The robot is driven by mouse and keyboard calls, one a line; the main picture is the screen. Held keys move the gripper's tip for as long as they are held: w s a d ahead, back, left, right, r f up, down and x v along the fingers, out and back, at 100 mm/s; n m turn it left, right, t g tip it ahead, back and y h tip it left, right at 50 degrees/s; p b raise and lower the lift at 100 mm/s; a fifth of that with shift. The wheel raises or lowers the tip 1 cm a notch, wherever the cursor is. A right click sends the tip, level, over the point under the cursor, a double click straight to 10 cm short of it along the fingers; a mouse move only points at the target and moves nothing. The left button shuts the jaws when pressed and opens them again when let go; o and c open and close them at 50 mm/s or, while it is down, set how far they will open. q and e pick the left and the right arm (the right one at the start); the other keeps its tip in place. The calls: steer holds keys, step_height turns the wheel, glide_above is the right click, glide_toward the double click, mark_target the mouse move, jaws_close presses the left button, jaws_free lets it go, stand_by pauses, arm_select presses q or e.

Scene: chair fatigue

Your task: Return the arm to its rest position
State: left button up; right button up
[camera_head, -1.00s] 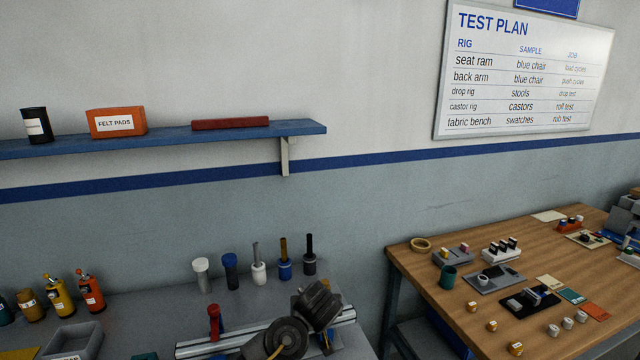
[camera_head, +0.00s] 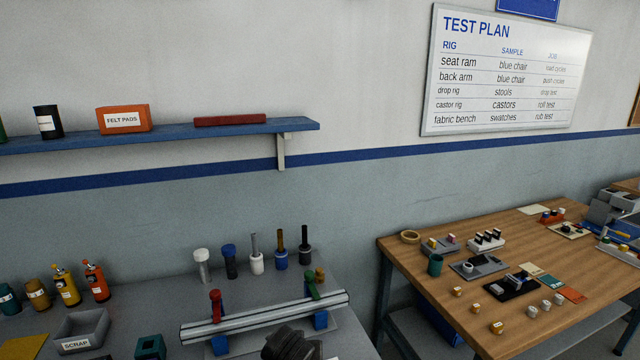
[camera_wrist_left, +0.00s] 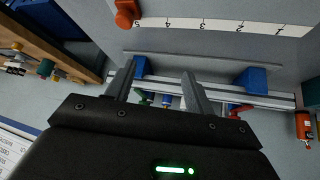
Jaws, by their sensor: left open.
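My left gripper (camera_wrist_left: 160,68) shows in the left wrist view with its two dark fingers apart and nothing between them. Beyond the fingers is a silver rail (camera_wrist_left: 275,101) with blue supports (camera_wrist_left: 250,79). In the head view, a dark part of my arm shows at the bottom edge, in front of the silver rail (camera_head: 262,316); the fingers cannot be made out there. The rail carries a red clamp (camera_head: 215,304) and a green clamp (camera_head: 312,285). My right gripper is in neither view.
Several upright tools, including a blue-topped one (camera_head: 230,260), stand behind the rail. A grey scrap bin (camera_head: 82,330) and bottles are at left. A wooden table (camera_head: 405,262) with small parts stands at right. A blue shelf (camera_head: 265,128) hangs on the wall.

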arm_select(q)
steer(key=s+a+f+g+h, duration=0.1)
steer(key=s+a+f, duration=0.4)
steer(key=s, duration=0.4)
steer(key=s+a+f+g, duration=0.1)
steer(key=s+a+f, duration=0.3)
steer(key=s, duration=0.5)
steer(key=s+a+m+g+y, duration=0.1)
steer(key=s+a, duration=0.5)
steer(key=s, duration=0.3)
steer(key=s+a+m+g, duration=0.1)
steer(key=s+a, duration=0.4)
steer(key=s, duration=0.4)
step_height(320, 180, down, 26)
steer(key=g, duration=0.1)
steer(key=s+a+f+g, duration=0.1)
steer(key=s+a+f, duration=0.1)
steer(key=s+f, duration=1.4)
steer(key=shift+s+a+f+y+b, duration=0.3)
steer(key=shift+s+a+b, duration=0.05)
steer(key=shift+s, duration=0.15)
